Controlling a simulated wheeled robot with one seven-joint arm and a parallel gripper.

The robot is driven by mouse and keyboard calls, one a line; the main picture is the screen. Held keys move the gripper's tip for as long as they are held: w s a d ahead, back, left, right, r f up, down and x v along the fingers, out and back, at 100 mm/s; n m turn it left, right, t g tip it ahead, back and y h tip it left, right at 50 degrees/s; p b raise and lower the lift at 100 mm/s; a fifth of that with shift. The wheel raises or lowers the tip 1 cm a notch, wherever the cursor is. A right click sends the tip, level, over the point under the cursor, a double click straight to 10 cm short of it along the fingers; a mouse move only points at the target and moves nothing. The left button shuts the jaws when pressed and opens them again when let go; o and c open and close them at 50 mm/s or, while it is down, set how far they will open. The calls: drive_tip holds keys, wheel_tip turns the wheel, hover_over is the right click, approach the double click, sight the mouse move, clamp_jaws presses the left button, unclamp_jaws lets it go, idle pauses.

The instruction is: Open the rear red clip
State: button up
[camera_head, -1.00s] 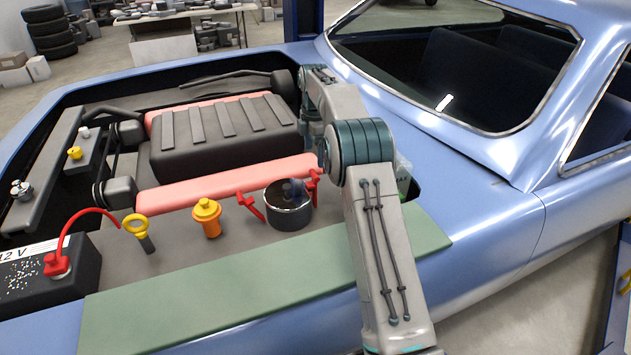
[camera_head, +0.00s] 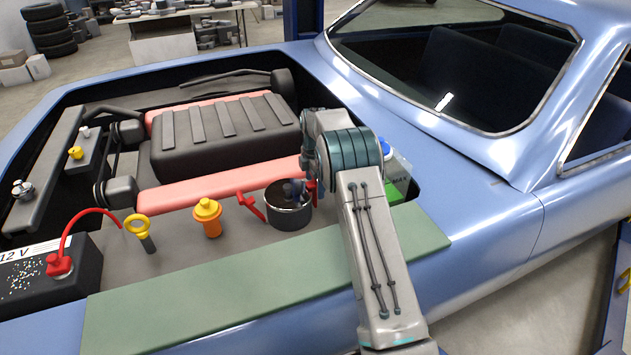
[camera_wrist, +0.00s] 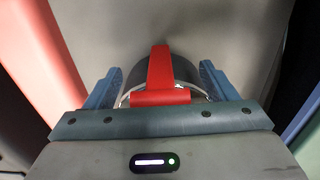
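A dark round canister with a metal rim (camera_head: 289,215) stands on the grey engine-bay ledge. A red clip (camera_head: 249,204) sticks out on its left side. The rear red clip (camera_head: 312,188) is on its right side, partly hidden by my arm. In the wrist view this rear red clip (camera_wrist: 161,72) stands up in the middle, in front of the canister rim (camera_wrist: 190,78). My gripper (camera_wrist: 160,69) is open, with one blue finger on each side of the clip. Gaps show between fingers and clip.
An orange-yellow capped filler (camera_head: 207,218), a yellow ring-handled dipstick (camera_head: 138,229) and a 12 V battery (camera_head: 50,275) lie to the left. A pink-red engine cover (camera_head: 215,186) runs behind the canister. A blue-capped container (camera_head: 394,165) stands right of my arm.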

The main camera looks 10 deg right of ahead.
drive_tip(key=c, duration=1.3)
drive_tip(key=shift+d, duration=0.15)
